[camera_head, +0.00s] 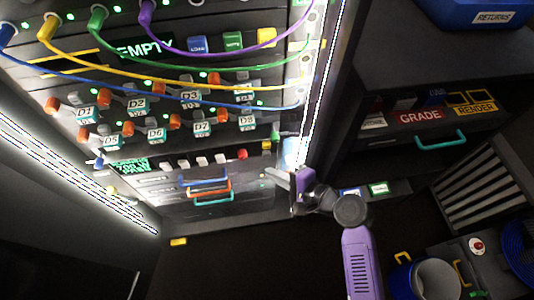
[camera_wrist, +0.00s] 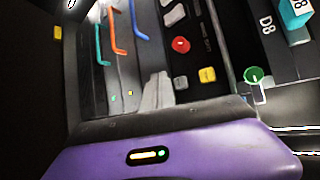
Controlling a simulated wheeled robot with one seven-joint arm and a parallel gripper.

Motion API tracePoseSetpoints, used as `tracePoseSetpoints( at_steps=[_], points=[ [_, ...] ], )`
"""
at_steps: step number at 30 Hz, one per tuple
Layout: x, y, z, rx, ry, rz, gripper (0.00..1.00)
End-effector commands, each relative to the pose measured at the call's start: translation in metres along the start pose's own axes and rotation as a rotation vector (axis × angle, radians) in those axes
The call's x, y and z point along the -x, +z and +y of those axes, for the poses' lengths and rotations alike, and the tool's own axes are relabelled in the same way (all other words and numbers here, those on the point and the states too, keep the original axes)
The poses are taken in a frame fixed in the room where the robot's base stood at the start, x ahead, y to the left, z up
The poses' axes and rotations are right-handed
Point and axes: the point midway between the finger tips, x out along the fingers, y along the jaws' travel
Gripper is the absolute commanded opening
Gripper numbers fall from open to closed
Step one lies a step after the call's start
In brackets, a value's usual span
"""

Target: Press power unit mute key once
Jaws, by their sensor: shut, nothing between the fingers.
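The power unit (camera_head: 150,180) is a dark panel low in the rack with a green display (camera_head: 128,165). Along its front run several pale keys (camera_head: 203,160), a red button (camera_head: 242,154) and a yellow key (camera_head: 266,146). The key labels are too small to read, so I cannot tell which key is mute. My gripper (camera_head: 268,172) is shut and empty, just below right of the keys. Its grey fingers (camera_wrist: 158,90) appear apart from them.
Blue, orange and teal handles (camera_head: 213,194) sit below the keys. Rows of D-labelled modules (camera_head: 190,97) and looping coloured cables are above. A bright rack edge (camera_head: 318,85) stands near my gripper. Shelves with a GRADE bin (camera_head: 418,116) are at right.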

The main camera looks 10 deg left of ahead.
Motion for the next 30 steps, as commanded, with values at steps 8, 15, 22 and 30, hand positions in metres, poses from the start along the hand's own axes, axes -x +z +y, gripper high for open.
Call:
tracePoseSetpoints(
  at_steps=[8, 15, 22, 30],
  points=[
    [0.017, 0.013, 0.011, 0.0, 0.002, -0.001, 0.0],
    [0.019, 0.015, 0.014, 0.001, 0.0, -0.001, 0.0],
    [0.019, 0.014, 0.014, 0.001, 0.0, -0.001, 0.0],
    [0.019, 0.014, 0.014, 0.001, 0.0, -0.001, 0.0]
  ],
)
